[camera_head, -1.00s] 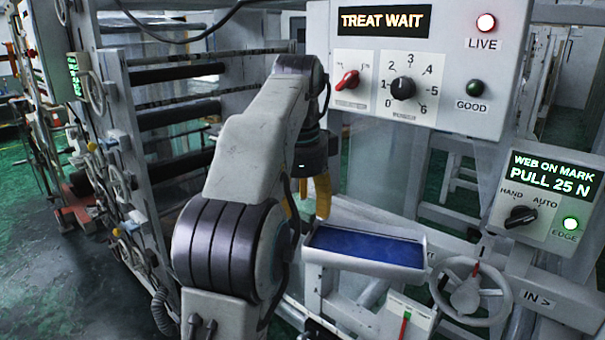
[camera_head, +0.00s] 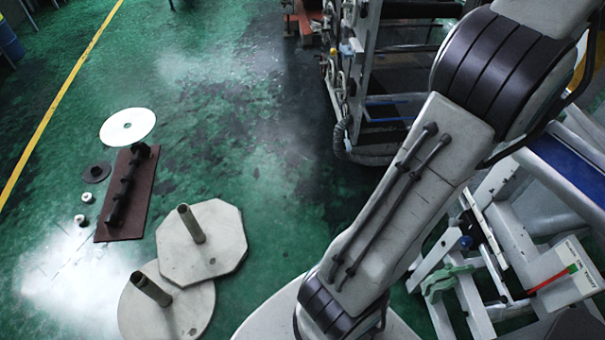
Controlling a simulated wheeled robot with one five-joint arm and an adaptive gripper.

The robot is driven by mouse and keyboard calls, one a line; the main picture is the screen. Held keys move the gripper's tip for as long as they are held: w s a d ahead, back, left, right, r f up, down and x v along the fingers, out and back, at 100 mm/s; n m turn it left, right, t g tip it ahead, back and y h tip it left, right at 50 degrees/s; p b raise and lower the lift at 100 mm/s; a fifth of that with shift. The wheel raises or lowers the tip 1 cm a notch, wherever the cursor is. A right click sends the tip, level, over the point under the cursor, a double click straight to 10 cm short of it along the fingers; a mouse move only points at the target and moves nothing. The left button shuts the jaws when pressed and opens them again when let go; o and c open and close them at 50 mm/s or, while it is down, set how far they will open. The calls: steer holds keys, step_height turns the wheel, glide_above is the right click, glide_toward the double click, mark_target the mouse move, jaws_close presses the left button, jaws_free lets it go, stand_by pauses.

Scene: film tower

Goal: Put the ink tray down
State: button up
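The ink tray, a pale shallow tray with a blue inside, is cut off by the right edge of the head view; its pale rim (camera_head: 560,184) shows beside my arm. My arm crosses the right half of the picture. Only a sliver of yellow, apparently a finger of my gripper (camera_head: 581,62), shows at the upper right behind the arm. The fingertips and any contact with the tray are hidden, so I cannot tell whether the gripper holds it or what the tray rests on.
Floor on the left holds a white disc (camera_head: 127,126), a brown board (camera_head: 107,226) with a black shaft, an octagonal plate (camera_head: 226,238) and a round plate (camera_head: 190,310), both with posts. A machine frame (camera_head: 362,70) stands at the top. Green floor (camera_head: 250,130) between is clear.

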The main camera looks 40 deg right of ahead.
steer(key=w+a+f+n+t, duration=0.1)
steer(key=w+a+f+n, duration=0.1)
steer(key=w+a+n, duration=0.7)
steer(key=w+a+f+n+t, duration=0.1)
steer(key=w+a+f+n, duration=0.1)
steer(key=w+a+n, duration=0.7)
steer(key=w+a+f+n+t, duration=0.1)
steer(key=w+a+f+n, duration=0.1)
steer(key=a+f+n, duration=0.2)
steer(key=w+a+f+n+t, duration=0.1)
steer(key=a+f+n, duration=0.3)
steer(key=a, duration=0.6)
steer(key=shift+w+a+f+n+y, duration=0.2)
steer(key=shift+w+a+n+y, duration=0.15)
steer(key=shift+w+n+y, duration=0.1)
steer(key=shift+o, duration=0.2)
steer(key=s+a+f+n+t, duration=0.1)
steer(key=s+a+f+n, duration=0.2)
steer(key=a+f+n, duration=0.2)
steer(key=shift+a+f+y, duration=0.15)
steer(key=shift+a+y, duration=0.3)
steer(key=shift+s+a+f+n, duration=0.35)
steer(key=shift+f+n, duration=0.15)
steer(key=shift+n, duration=0.15)
steer(key=shift+c, duration=1)
steer(key=shift+w+d, duration=0.1)
